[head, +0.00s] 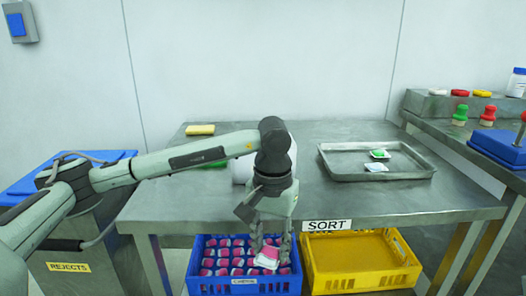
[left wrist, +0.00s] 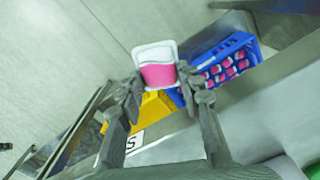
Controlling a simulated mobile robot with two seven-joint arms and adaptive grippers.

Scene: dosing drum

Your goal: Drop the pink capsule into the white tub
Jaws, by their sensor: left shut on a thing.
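My left gripper (head: 271,250) is shut on the pink capsule (head: 266,259), a small white-rimmed pod with a pink body. It holds the capsule in front of the table, above the blue crate. In the left wrist view the pink capsule (left wrist: 158,73) sits tilted between the fingertips of the left gripper (left wrist: 162,87). The white tub (head: 240,170) appears to stand on the table behind my left arm, which hides most of it. My right gripper is out of view.
The blue crate (head: 194,284) below holds many pink-and-white capsules. An empty yellow crate (head: 350,284) stands beside it, under the SORT label. A metal tray (head: 385,174) on the table holds a green capsule (head: 380,154) and a pale blue one (head: 376,167). A yellow block (head: 200,129) lies at the back.

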